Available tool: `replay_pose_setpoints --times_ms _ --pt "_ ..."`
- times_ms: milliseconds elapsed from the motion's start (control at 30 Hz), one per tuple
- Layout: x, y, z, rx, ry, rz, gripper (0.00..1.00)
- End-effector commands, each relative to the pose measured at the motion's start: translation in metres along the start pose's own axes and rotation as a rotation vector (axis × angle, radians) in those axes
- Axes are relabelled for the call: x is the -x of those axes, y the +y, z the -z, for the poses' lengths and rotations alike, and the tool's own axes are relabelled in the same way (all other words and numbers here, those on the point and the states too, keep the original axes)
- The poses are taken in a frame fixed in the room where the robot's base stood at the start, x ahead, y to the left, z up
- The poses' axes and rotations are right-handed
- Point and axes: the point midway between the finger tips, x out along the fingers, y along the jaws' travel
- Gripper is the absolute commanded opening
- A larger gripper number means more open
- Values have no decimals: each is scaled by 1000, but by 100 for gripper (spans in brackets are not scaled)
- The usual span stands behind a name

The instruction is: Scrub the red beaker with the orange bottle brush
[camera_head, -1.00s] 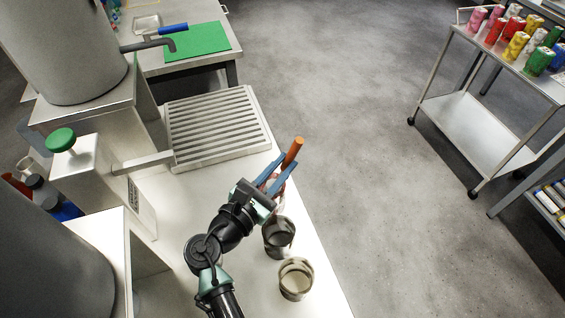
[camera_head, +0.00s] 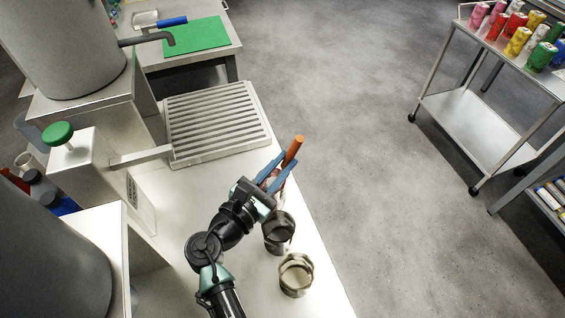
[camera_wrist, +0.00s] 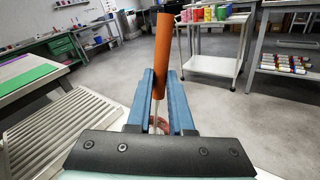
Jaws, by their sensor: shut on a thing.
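My gripper (camera_head: 273,176) is shut on the orange bottle brush (camera_head: 292,150) near the front edge of the white counter. The brush's orange handle sticks up past the blue fingers, and it also shows in the wrist view (camera_wrist: 163,50). In the wrist view, its thin pale shaft runs down between the fingers. The red beaker (camera_head: 280,186) stands under the fingers and is mostly hidden by them; a reddish part shows below the fingers in the wrist view. The brush's lower end is hidden, so I cannot tell how deep it sits in the beaker.
A dark grey beaker (camera_head: 279,232) and a pale beaker (camera_head: 296,275) stand in a row on the counter (camera_head: 165,200). A ribbed drain rack (camera_head: 213,122) lies behind. Large grey tanks stand at left. A trolley with coloured cans (camera_head: 480,125) is across the floor.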

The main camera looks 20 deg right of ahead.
Motion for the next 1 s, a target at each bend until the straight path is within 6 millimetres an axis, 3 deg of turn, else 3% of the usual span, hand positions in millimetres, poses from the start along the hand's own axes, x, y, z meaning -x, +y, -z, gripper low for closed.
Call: replay_pose_setpoints --times_ms 1000 --pt "-1 -4 15 0 -1 0 0"
